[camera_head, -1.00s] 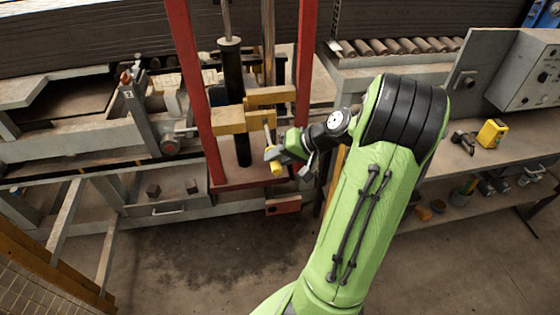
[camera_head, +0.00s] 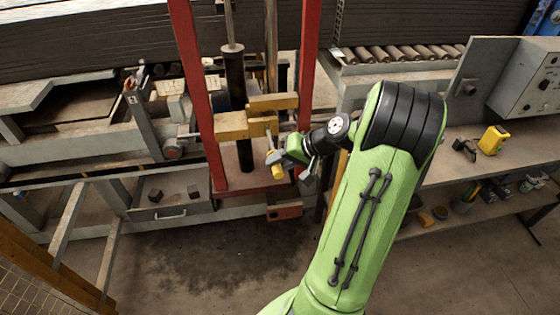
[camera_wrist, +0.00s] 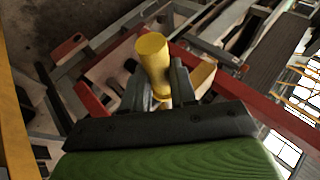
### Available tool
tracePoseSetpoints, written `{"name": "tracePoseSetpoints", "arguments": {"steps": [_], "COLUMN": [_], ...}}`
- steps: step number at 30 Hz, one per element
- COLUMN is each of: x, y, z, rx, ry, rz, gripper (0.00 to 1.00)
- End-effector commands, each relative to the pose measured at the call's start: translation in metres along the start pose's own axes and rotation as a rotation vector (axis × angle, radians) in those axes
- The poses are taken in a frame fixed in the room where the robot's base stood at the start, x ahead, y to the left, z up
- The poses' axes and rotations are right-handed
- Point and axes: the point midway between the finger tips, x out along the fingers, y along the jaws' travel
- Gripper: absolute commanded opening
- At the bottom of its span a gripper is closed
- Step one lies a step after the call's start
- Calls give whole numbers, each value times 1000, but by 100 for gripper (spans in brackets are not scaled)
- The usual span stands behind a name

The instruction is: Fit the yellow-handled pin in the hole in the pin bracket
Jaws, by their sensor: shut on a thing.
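The pin's yellow handle (camera_head: 277,172) is held in my gripper (camera_head: 284,160), in front of the red frame. The handle also shows large and close in the wrist view (camera_wrist: 153,62), between the two dark fingers of my gripper (camera_wrist: 161,86). The gripper is shut on the pin. The ochre pin bracket (camera_head: 232,125) is at the black column between the red posts, up and left of the handle. The thin grey shaft appears to run up from the handle toward the bracket. I cannot tell whether its tip is in the hole, and the hole is hidden.
Red posts (camera_head: 200,105) and (camera_head: 305,65) stand on both sides of the bracket. A roller table (camera_head: 395,55) is behind on the right. A bench on the right holds a yellow tool (camera_head: 492,139). The floor in front is clear.

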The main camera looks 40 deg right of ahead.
Motion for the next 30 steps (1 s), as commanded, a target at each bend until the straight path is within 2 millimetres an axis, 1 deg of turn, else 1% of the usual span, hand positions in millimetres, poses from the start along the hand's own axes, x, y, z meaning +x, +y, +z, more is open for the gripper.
{"name": "tracePoseSetpoints", "arguments": {"steps": [30], "x": [7], "y": [-1], "z": [-18], "rx": [-1], "ry": [0], "rz": [0], "gripper": [0]}}
